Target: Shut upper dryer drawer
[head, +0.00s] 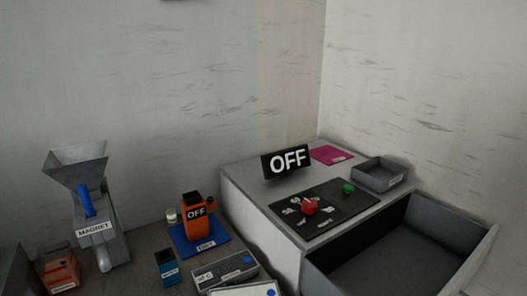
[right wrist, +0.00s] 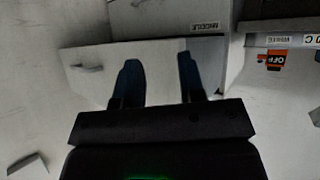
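The dryer is a pale cabinet (head: 258,230) at the right of the head view, with an OFF sign on top. Its upper drawer (head: 405,252), a grey open box, is pulled out and looks empty; its front panel is at the lower right. My right gripper (right wrist: 158,64) shows in the right wrist view with two dark blue fingers apart and nothing held between them. A pale drawer front (right wrist: 90,85) with a handle lies beyond the fingers; I cannot tell whether they touch it. A panel labelled MIDDLE (right wrist: 160,20) is behind it. My left gripper is in neither view.
A red knob (head: 310,207) and green button (head: 348,187) sit on the dryer's black panel. A grey tray (head: 380,175) and pink sheet (head: 331,155) lie on top. A hopper machine (head: 90,205) and orange device (head: 194,216) stand at left.

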